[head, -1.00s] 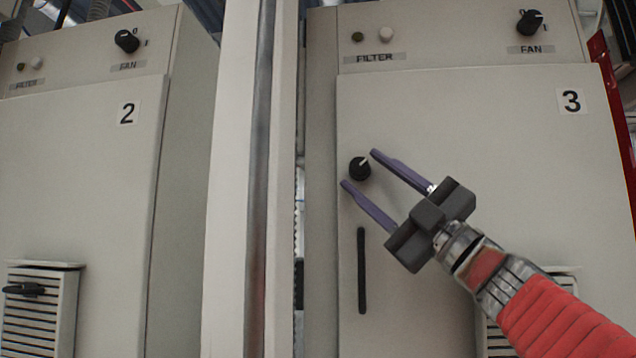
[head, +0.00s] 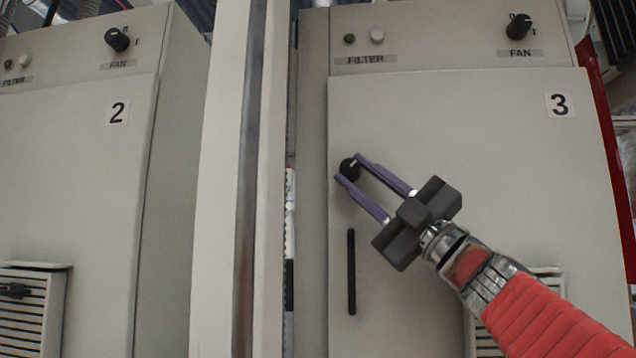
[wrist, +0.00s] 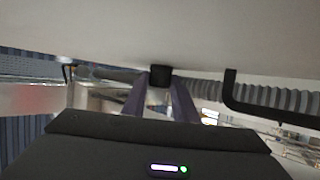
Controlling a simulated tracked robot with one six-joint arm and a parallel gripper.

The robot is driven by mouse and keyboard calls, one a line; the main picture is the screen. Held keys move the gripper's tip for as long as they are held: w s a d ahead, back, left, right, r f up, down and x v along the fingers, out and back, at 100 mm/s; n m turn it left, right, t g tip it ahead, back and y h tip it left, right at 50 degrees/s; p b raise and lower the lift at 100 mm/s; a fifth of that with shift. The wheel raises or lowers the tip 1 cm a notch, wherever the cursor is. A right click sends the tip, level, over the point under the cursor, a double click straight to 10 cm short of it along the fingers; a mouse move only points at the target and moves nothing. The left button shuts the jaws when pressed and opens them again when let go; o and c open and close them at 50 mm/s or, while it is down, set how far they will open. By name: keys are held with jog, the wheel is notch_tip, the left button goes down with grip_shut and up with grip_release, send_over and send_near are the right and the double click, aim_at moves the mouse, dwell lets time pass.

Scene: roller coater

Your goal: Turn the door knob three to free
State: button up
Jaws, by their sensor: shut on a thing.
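The door knob (head: 349,168) of cabinet three is small, round and black with a light pointer mark, and sits on the beige door (head: 500,180) marked 3. My gripper (head: 348,166) reaches it from the lower right, and its two purple fingers are shut on the knob, one on each side. In the wrist view the knob (wrist: 160,75) shows dark between the finger ends. The pointer mark tilts toward the upper right. The fingers hide part of the knob's sides.
A black vertical door handle (head: 351,272) is below the knob. A fan knob (head: 518,27) and filter buttons (head: 377,36) are on the panel above. Cabinet two (head: 75,190) stands left, beyond a pale upright post (head: 228,190). A red part (head: 605,140) is at the right edge.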

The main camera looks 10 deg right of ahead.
jog(key=shift+a+f+t, duration=0.1)
jog(key=shift+t, duration=0.2)
jog(key=shift+a+m+t, duration=0.1)
jog(key=shift+m+t, duration=0.5)
jog(key=shift+m, duration=0.1)
jog(key=shift+m+h, duration=0.3)
jog(key=shift+h, duration=0.1)
jog(key=shift+w, duration=0.1)
jog(key=o, duration=1.1)
jog(key=shift+c, duration=0.2)
jog(key=shift+f, duration=0.1)
